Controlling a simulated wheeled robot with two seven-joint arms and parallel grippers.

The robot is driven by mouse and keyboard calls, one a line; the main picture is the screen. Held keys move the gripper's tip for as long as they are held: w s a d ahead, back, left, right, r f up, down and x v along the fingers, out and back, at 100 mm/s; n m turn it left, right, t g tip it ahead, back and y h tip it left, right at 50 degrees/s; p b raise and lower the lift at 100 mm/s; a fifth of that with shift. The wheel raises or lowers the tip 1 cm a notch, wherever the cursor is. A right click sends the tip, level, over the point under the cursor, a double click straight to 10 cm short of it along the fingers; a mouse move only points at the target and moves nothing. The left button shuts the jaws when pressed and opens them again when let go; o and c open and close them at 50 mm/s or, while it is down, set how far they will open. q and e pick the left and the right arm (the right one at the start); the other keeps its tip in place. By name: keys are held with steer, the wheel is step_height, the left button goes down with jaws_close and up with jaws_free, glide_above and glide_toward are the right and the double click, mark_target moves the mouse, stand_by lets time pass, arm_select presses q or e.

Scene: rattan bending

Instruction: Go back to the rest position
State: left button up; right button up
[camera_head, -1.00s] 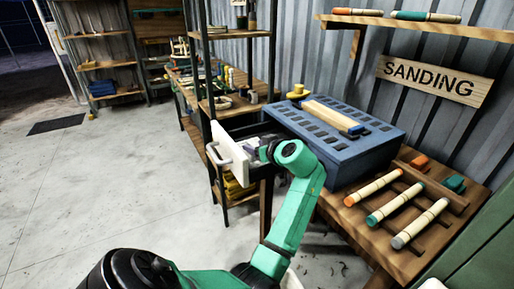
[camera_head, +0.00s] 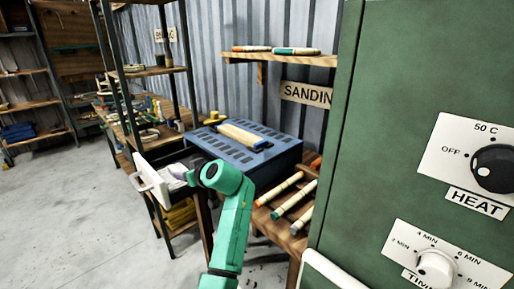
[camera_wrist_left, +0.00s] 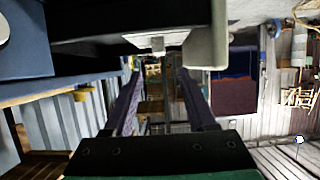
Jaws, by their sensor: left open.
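My left arm is green and reaches up from the bottom of the head view. Its gripper (camera_head: 180,173) is at the open drawer (camera_head: 152,182) with the pale front, under the blue slotted block; my wrist partly hides it. In the left wrist view the two fingers of this gripper (camera_wrist_left: 160,85) stand apart, with no object visible between them. A pale drawer part (camera_wrist_left: 205,45) is close above the fingers there. Whether the gripper touches the drawer cannot be told. My right gripper is not in view.
The blue slotted block (camera_head: 245,150) bears a wooden piece. Several banded rods (camera_head: 292,202) lie on the bench at right. A large green cabinet (camera_head: 400,100) with heat and timer knobs fills the right side. Shelves (camera_head: 150,70) stand behind; the floor at left (camera_head: 60,220) is clear.

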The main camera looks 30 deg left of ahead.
arm_select(q)
steer(key=d+f+m, duration=0.1)
steer(key=f, duration=0.1)
steer(key=s+d+f+m+h, duration=0.1)
steer(key=f, duration=0.1)
steer(key=s+f+m, duration=0.1)
steer(key=f, duration=0.1)
steer(key=shift+s+d+t+h, duration=0.1)
steer(key=shift+d+t+h, duration=0.2)
steer(key=shift+d+t, duration=0.1)
steer(key=s+d+f+m+g+h, duration=0.1)
steer(key=s+d+f+m+h, duration=0.55)
steer(key=s+d+f, duration=0.4)
steer(key=s+d+f+m+h, duration=0.5)
steer(key=s+d+f+m, duration=0.2)
steer(key=d, duration=0.6)
step_height(320, 180, down, 20)
steer(key=s+g, duration=0.1)
steer(key=s, duration=0.1)
steer(key=s+a+f+g+p, duration=0.1)
steer(key=s+a+f+p, duration=0.1)
steer(key=s+f, duration=1.3)
steer(key=shift+s+a+f+g, duration=0.2)
steer(key=shift+s+a+g, duration=0.3)
steer(key=shift+s, duration=0.55)
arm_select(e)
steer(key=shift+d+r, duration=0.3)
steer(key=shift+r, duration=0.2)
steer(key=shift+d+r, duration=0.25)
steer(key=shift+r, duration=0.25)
